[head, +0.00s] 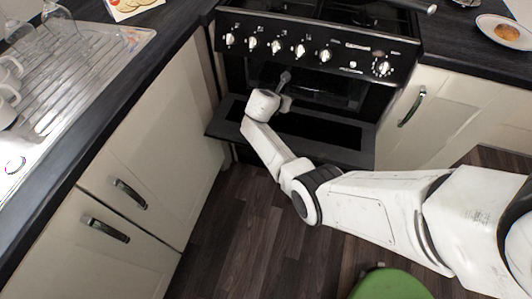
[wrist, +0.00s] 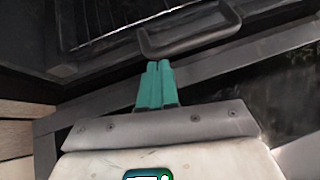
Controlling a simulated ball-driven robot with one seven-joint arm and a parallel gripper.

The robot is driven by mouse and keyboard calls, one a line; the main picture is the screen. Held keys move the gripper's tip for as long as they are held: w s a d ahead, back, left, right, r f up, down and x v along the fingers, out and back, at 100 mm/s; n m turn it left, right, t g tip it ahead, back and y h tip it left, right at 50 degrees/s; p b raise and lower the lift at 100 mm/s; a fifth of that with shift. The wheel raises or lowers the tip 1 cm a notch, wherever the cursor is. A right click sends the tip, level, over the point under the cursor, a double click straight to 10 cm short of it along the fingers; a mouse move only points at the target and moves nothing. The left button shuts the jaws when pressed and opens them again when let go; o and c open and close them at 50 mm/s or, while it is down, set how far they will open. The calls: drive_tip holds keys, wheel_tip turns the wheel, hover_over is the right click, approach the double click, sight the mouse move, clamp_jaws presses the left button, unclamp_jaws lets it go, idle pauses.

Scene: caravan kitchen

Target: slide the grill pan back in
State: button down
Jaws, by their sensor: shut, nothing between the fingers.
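The grill pan shows in the wrist view as a dark tray with a wire rack (wrist: 110,22) and a dark loop handle (wrist: 195,42) at its front. My gripper (wrist: 158,64) has its teal fingers together and empty. Their tips are right by the handle's left part; I cannot tell whether they touch it. In the head view my white hand is at the left of the cooker's open grill compartment (head: 325,92), above the lowered door (head: 225,124). The pan is hard to make out there in the dark.
The cooker's knob panel (head: 315,45) runs above the opening. Cream cupboards stand left (head: 150,150) and right (head: 440,115). A green round seat (head: 390,285) is at the bottom of the head view. The wooden floor (head: 240,230) in front of the cooker is clear.

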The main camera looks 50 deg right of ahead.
drive_tip(key=shift+w+d+b, duration=0.15)
drive_tip(key=shift+w+d, duration=0.05)
drive_tip(key=shift+d, duration=0.35)
drive_tip(key=shift+w+d+b, duration=0.15)
drive_tip(key=shift+w+d, duration=0.05)
drive_tip(key=shift+d, duration=0.3)
drive_tip(key=shift+a, duration=0.15)
